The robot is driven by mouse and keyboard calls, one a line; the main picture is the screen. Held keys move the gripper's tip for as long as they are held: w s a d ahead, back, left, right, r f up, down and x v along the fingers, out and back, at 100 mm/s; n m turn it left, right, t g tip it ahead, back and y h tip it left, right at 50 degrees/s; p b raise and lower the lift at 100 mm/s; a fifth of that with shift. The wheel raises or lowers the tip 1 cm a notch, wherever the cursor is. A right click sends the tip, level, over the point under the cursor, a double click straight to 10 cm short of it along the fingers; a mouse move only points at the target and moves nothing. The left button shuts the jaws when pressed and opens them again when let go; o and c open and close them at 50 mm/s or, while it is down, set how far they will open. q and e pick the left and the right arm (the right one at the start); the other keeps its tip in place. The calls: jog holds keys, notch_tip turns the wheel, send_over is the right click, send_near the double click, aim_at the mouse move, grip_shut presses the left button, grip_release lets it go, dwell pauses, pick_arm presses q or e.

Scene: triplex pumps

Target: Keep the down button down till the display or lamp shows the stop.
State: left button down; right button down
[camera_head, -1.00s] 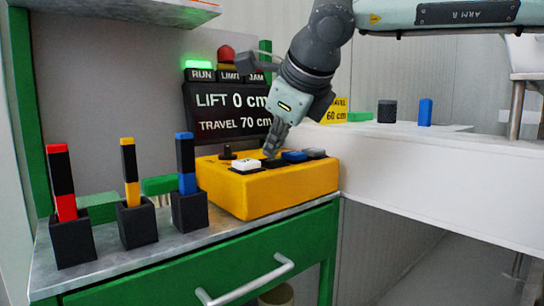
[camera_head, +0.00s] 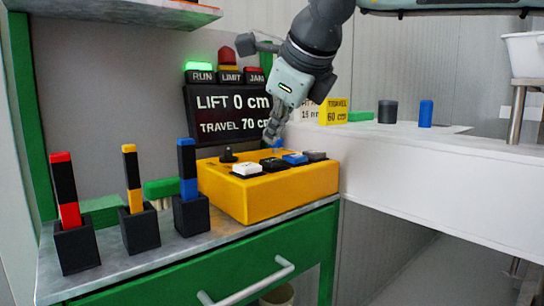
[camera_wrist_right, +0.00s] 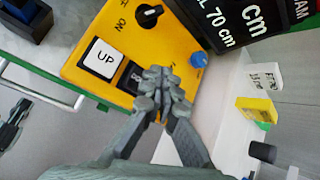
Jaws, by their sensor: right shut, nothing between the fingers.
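The yellow control box (camera_head: 270,190) sits on the bench with a white UP button (camera_head: 247,169) and a black button (camera_head: 273,164) beside it. In the right wrist view the UP button (camera_wrist_right: 98,58) is plain, and the black button (camera_wrist_right: 127,76) is partly hidden by my fingers. My right gripper (camera_head: 271,137) is shut and empty, above the box and apart from the buttons. The display (camera_head: 230,112) reads LIFT 0 cm, TRAVEL 70 cm. The RUN lamp (camera_head: 198,66) glows green; the LIMIT lamp (camera_head: 229,68) and JAM lamp (camera_head: 254,72) look unlit.
A black knob (camera_head: 227,154), a blue button (camera_head: 295,158) and a dark grey button (camera_head: 315,156) are also on the box. Three holders with coloured sticks stand left. A dark grey part (camera_wrist_right: 14,124) at the wrist view's left edge may be my left gripper.

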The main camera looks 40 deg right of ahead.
aim_at(274, 161)
jog(key=shift+r+p, duration=0.9)
jog(key=shift+r, duration=0.95)
